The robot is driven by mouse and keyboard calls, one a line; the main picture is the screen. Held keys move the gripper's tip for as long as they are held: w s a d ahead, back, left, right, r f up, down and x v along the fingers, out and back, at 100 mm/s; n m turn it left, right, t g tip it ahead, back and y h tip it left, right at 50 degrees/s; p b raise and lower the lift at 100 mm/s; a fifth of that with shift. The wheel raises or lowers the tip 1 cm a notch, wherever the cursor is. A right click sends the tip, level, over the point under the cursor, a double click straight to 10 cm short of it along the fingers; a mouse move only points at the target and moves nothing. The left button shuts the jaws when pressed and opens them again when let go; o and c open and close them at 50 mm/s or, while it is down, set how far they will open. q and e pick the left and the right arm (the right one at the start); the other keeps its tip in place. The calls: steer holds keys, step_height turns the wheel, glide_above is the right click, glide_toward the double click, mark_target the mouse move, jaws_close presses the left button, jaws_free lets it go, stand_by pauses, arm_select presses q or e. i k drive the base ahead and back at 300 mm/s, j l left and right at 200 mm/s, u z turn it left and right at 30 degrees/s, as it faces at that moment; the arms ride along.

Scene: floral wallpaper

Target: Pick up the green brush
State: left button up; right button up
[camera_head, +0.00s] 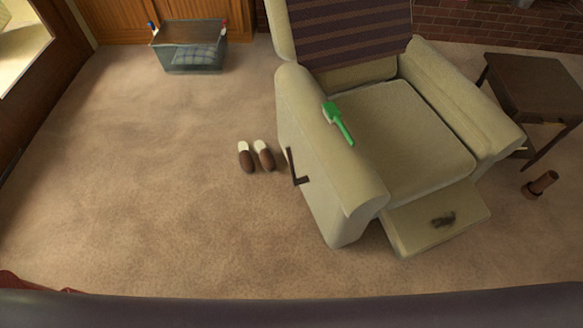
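The green brush (335,118) lies on the left armrest of a beige recliner (400,130). Its wider head is toward the back of the chair and its handle points toward the front right, at the inner edge of the armrest. Nothing covers it. Neither of my grippers shows in the head view, so I cannot see how they stand.
Slippers (246,157) stand on the carpet left of the recliner. A dark object (443,219) lies on the extended footrest (420,230). A side table (535,85) and a brown object (540,184) are at right. A bin (190,58) stands back left.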

mark_target(333, 114)
steer(key=z, duration=0.4)
steer(key=k+j+z, duration=0.1)
steer(key=z, duration=0.3)
steer(key=k+j+z, duration=0.1)
steer(key=z, duration=0.25)
steer(key=k+j, duration=0.1)
steer(key=k, duration=0.25)
